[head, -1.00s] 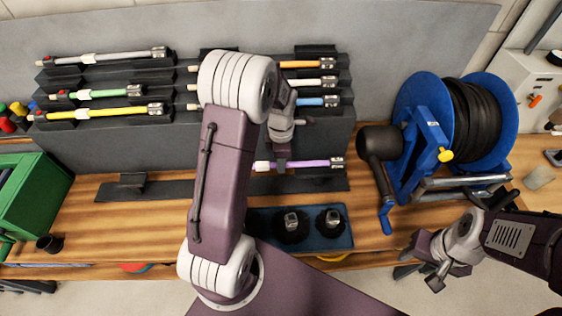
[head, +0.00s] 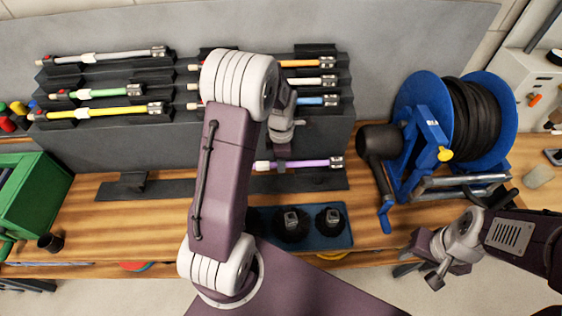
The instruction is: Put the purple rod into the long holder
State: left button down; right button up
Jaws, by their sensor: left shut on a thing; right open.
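The purple rod (head: 310,163) lies level, with a metal fitting at its right end. My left gripper (head: 283,158) is shut on it from above; my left arm hides the rod's left part. The long holder (head: 170,190) is a low dark strip along the table with an upright support near its left end. The rod is over or at the holder's right part; I cannot tell whether it rests there. My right gripper (head: 437,275) is open and empty at the lower right, past the table's front edge.
A dark stepped rack (head: 100,138) behind holds several coloured rods. A blue tray (head: 343,240) with dark round brush heads stands in front of the holder. A blue hose reel (head: 415,125) is at the right, a green box (head: 35,200) at the left.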

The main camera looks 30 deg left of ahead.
pick_arm(q)
jog(key=shift+f, duration=0.1)
jog(key=shift+f+b, duration=0.7)
jog(key=shift+f, duration=0.3)
jog(key=c, duration=1.3)
grip_release()
jog(key=shift+o, duration=0.2)
jog(key=shift+r, duration=0.1)
notch_tip(320, 180, up, 9)
jog(key=shift+p, duration=0.3)
